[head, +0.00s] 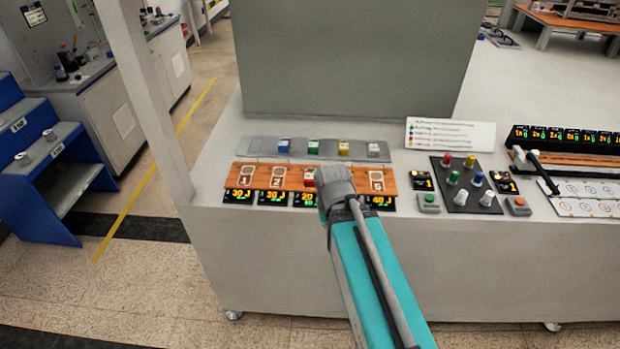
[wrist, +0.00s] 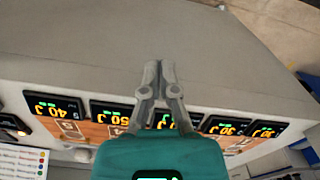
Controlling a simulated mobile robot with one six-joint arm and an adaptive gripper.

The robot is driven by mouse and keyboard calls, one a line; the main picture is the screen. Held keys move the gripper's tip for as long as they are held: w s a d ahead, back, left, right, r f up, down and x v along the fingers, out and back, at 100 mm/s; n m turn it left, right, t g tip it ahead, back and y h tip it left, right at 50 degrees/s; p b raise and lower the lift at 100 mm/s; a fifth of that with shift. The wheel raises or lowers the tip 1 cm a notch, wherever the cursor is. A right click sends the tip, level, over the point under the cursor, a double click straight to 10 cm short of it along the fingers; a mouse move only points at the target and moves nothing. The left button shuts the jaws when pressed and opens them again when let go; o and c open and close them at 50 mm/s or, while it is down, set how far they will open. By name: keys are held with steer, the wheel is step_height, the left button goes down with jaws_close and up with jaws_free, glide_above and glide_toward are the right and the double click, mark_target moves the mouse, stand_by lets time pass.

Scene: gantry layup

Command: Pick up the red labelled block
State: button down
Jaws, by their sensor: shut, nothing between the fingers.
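The red labelled block (head: 309,177) stands on the orange-brown numbered board (head: 232,180) in the head view, just left of my arm's grey end, which hides part of the board. I cannot make the block out in the wrist view, where my gripper covers the middle of the board. My gripper (wrist: 160,66) is shut and empty in the wrist view, its fingertips together over the plain pale surface beyond the row of displays. In the head view its fingers are hidden behind my arm.
A grey rail behind the board holds a blue block (head: 284,145), a green block (head: 313,146), a yellow block (head: 344,148) and a pale block (head: 374,149). Lit displays (head: 239,196) line the board's front. A knob panel (head: 466,184) stands to the right. A tall grey panel (head: 355,60) rises behind.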

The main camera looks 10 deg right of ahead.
steer(key=c, duration=1)
jaws_free()
steer(key=shift+w, duration=0.15)
steer(key=shift+o, duration=1)
steer(key=shift+w+r, duration=0.2)
steer(key=shift+w, duration=0.05)
steer(key=o, duration=0.8)
steer(key=w+r+n+p, duration=0.3)
steer(key=w, duration=0.3)
steer(key=shift+w+n, duration=0.3)
steer(key=shift+n, duration=0.1)
step_height(320, 180, up, 8)
steer(key=f+n+p, duration=0.1)
steer(key=n+p, duration=0.7)
steer(key=n, duration=0.3)
glide_above(310, 175)
steer(key=shift+r, duration=0.25)
steer(key=shift+f, duration=0.15)
step_height(310, 175, down, 8)
steer(key=b, duration=0.8)
steer(key=shift+f+b, duration=0.15)
steer(key=shift+b, duration=0.2)
